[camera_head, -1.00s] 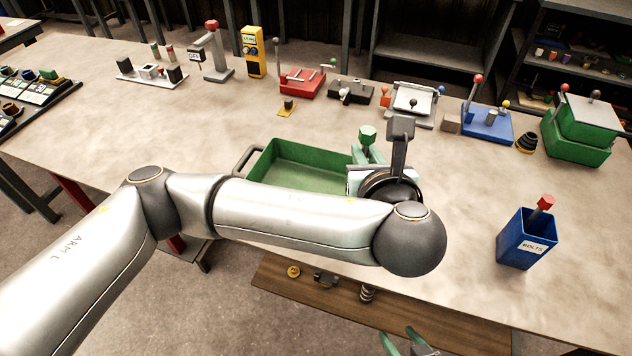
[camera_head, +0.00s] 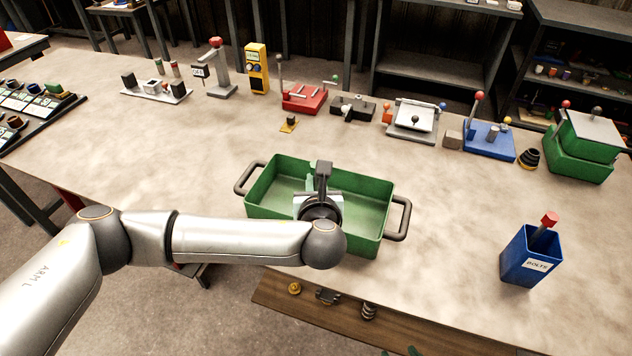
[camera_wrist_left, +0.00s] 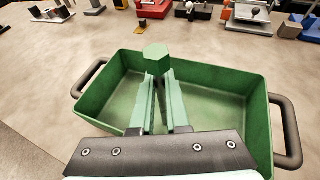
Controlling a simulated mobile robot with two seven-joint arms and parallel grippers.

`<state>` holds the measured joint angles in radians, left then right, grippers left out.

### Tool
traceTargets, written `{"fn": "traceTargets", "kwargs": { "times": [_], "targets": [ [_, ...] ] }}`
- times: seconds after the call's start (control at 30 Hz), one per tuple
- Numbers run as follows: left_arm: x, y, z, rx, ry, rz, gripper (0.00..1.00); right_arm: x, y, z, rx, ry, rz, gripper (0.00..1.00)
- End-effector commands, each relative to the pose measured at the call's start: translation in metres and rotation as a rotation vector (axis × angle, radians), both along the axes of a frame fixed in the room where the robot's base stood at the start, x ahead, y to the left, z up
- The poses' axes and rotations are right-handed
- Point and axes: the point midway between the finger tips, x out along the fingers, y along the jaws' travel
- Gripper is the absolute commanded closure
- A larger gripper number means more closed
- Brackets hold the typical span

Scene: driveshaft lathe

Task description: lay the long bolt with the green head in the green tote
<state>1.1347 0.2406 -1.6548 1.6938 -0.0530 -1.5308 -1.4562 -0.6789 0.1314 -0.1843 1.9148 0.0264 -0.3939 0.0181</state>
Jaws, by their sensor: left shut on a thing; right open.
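The long bolt shows its green hexagonal head (camera_wrist_left: 156,58) in the left wrist view, with part of its dark shank between the green fingers. My left gripper (camera_wrist_left: 158,78) is shut on the bolt. The green tote (camera_head: 372,222) stands on the table, and my left gripper (camera_head: 311,184) is over its middle in the head view. The tote also fills much of the left wrist view (camera_wrist_left: 258,118). In the head view the wrist mostly hides the bolt. Only the green fingertips of my right gripper (camera_head: 399,352) show at the bottom edge, apart and empty.
A blue bolts bin (camera_head: 528,258) with a red-headed bolt (camera_head: 547,222) stands right of the tote. Several fixtures line the table's back, among them a red one (camera_head: 302,97) and a blue one (camera_head: 488,142). The table around the tote is mostly clear. The tote has dark side handles.

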Motion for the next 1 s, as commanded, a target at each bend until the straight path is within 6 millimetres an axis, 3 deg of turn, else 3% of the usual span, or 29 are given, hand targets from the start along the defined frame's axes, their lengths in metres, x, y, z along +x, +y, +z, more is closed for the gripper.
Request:
{"fn": "traceTargets", "kwargs": {
  "times": [0.37,0.4,0.63,1.0],
  "targets": [
    [0.0,-0.0006,-0.0056,-0.002,-0.002,0.0,1.0,-0.0003,0.0,-0.0009,0.0,0.001,0.0,0.39],
    [-0.0001,-0.0005,-0.0062,-0.001,-0.001,-0.001,0.85,-0.0004,0.0,-0.0009,0.0,0.001,0.0,0.39],
    [-0.0001,-0.0005,-0.0057,-0.001,-0.001,-0.001,0.59,-0.0004,0.0,-0.0009,0.0,0.001,0.0,0.39],
    [-0.0022,-0.0011,-0.0011,-0.002,-0.001,-0.001,0.57,-0.0005,-0.0001,-0.0002,0.0,0.002,0.0,0.39]
  ]
}}
